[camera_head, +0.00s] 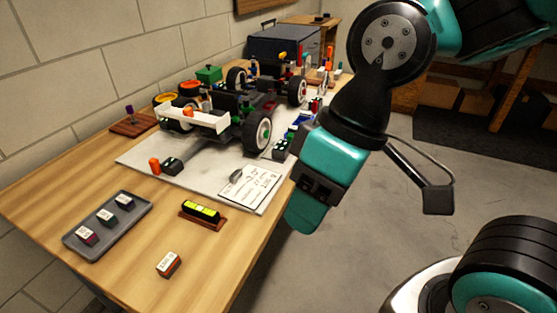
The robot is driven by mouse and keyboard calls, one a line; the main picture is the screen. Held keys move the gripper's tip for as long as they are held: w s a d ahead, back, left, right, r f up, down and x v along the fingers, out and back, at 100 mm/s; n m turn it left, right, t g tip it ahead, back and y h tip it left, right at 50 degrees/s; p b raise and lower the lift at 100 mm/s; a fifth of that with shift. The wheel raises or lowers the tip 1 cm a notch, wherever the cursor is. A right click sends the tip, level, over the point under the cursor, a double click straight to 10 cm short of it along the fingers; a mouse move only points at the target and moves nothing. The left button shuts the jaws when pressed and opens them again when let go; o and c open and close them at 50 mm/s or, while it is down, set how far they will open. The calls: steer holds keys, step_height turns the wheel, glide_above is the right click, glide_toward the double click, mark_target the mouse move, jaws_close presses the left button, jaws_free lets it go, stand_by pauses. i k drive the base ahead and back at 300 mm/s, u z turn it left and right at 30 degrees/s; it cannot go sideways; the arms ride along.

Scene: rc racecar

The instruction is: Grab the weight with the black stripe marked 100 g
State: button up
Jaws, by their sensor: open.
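Three small dark blocks with white labels, likely weights, stand in a grey tray (72,247) at the table's left: a near one (86,235), a middle one (106,216) and a far one (124,201). Their stripe colours and markings are too small to read surely. A fourth labelled block (168,264), with orange-red on it, stands alone near the front edge. My gripper (305,215) is at the low end of my teal and black arm, right of the table and well away from the tray. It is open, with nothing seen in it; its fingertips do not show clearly.
A yellow-green level (201,210) lies on a brown base right of the tray. Behind it, an RC car (230,112), a note sheet (250,185) and small parts crowd a pale mat (137,160). Bare wood surrounds the tray. A block wall borders the table's far left side.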

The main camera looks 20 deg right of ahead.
mark_target(291, 129)
steer(key=k, duration=1.25)
steer(key=z, duration=0.7)
steer(key=i, duration=1.6)
steer(key=u, duration=0.65)
